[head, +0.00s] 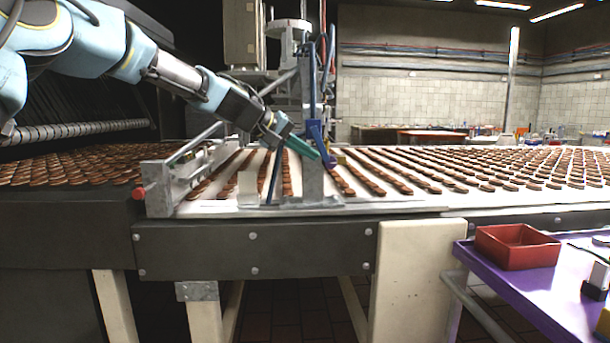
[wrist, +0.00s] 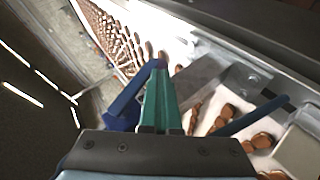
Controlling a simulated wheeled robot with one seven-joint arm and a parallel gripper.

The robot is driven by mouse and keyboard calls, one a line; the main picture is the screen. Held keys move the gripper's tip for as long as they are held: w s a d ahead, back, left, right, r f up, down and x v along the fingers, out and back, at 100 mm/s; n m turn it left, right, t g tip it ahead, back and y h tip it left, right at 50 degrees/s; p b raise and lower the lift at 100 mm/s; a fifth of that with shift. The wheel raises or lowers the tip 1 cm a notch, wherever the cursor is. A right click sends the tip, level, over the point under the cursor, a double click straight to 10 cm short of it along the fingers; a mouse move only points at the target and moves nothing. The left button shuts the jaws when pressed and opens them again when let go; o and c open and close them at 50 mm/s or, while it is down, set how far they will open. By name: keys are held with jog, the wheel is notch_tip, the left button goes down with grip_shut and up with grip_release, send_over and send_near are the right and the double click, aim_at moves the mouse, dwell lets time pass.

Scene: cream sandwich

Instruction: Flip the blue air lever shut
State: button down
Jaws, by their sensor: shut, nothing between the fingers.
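The blue air lever (head: 316,130) is on the upright metal post of the machine over the conveyor in the head view. In the wrist view the lever (wrist: 124,106) is a broad blue piece to the left of the fingers, its narrower end close to the fingertips. My gripper (head: 316,154) has teal fingers, shut and empty, pointing down to the right just in front of the post. In the wrist view the gripper (wrist: 160,70) covers part of the lever's narrow end. I cannot tell whether they touch.
Rows of brown biscuits (head: 440,165) lie on the white conveyor belt around the machine. A grey metal bracket (wrist: 195,82) stands right of the fingers. A red button (head: 139,194) is on the machine's left end. A red tray (head: 517,259) stands on the purple table (head: 500,294).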

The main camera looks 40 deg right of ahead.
aim_at(323, 156)
jog(key=d+g+h+b, duration=0.1)
jog(key=h+b, duration=0.1)
jog(key=b, duration=0.5)
jog(key=s+n+g+h+b, duration=0.1)
jog(key=h+b, duration=0.1)
jog(key=b, duration=0.6)
jog(key=s+d+f+n+h+b, duration=0.1)
jog(key=h+b, duration=0.1)
jog(key=b, duration=0.6)
jog(key=shift+s+d+g+h, duration=0.15)
jog(key=shift+d+g+h, duration=0.15)
jog(key=shift+d+g, duration=0.1)
jog(key=shift+s+d+r+n+g+h+b, duration=0.1)
jog(key=shift+s+d+r+n+h+b, duration=0.3)
jog(key=shift+b, duration=1.45)
jog(key=shift+s+d+r+n+g+h+b, duration=0.1)
jog(key=shift+r+n+h+b, duration=0.35)
jog(key=shift+h+b, duration=0.95)
jog(key=shift+s+d+r+n+g+h+b, duration=0.15)
jog(key=shift+r+n+b, duration=0.3)
jog(key=shift+b, duration=1.85)
jog(key=shift+d+r, duration=0.1)
